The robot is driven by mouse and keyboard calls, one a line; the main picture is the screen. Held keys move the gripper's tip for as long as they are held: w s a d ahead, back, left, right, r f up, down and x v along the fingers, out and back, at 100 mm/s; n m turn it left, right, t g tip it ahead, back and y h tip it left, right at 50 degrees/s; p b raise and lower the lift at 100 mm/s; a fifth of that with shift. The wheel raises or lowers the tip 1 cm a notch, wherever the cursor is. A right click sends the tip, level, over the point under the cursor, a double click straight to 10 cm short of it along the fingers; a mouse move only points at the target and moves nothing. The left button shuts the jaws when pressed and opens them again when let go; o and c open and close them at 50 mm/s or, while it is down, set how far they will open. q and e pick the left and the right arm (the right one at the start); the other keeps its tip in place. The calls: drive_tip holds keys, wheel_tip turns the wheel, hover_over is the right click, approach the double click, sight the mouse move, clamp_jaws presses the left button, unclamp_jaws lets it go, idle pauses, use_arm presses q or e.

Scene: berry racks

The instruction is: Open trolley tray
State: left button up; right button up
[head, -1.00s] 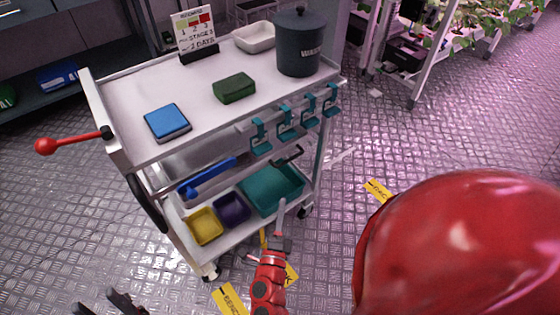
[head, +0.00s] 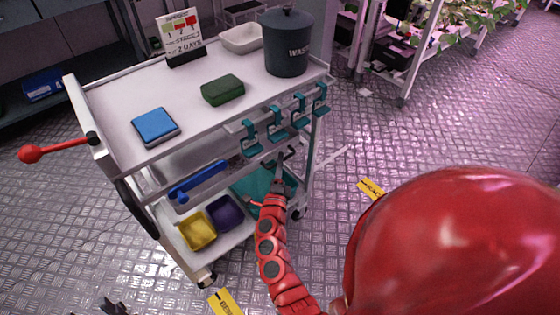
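A white trolley (head: 105,98) stands left of centre in the head view, with a flat top and lower levels. A tray level under the top has a blue bar handle (head: 198,182) at its left front and a small dark handle at its right front, now mostly hidden by my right gripper. My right gripper (head: 281,160) is at the trolley's right front, by that dark handle and over the teal bin (head: 255,188). I cannot tell whether it touches the handle or how its fingers stand. Only dark tips of my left gripper (head: 114,307) show at the bottom edge.
Teal hooks (head: 275,133) hang along the trolley's front edge, just above my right gripper. The top bears a blue box (head: 155,125), green box (head: 222,89), waste pot (head: 287,45), white dish (head: 241,38) and sign (head: 181,38). A red lever (head: 32,153) sticks out left.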

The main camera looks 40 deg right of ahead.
drive_tip(key=shift+w+d+r, duration=0.1)
drive_tip(key=shift+w+d, duration=0.2)
clamp_jaws()
idle(1.3)
